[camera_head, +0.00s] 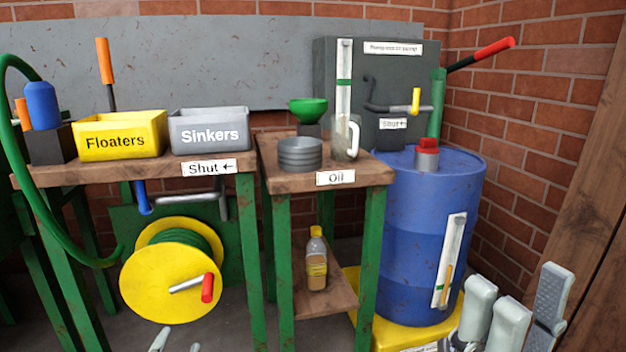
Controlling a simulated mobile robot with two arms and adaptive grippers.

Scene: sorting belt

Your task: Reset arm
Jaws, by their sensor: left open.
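My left gripper (177,343) shows only as two grey fingertips at the bottom edge, below the yellow hose reel (150,287). The tips stand apart with nothing between them. My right gripper (525,307) is at the bottom right, in front of the blue barrel (405,270). Its pale grey fingers point up and are spread apart, with nothing seen between them. The rest of both grippers is cut off by the frame.
A yellow Floaters bin (120,137) and a grey Sinkers bin (210,132) stand on the left table. The Oil table (375,172) carries a stack of grey dishes (300,153) and a glass jug. A bottle (317,262) stands on its lower shelf. A brick wall closes the right.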

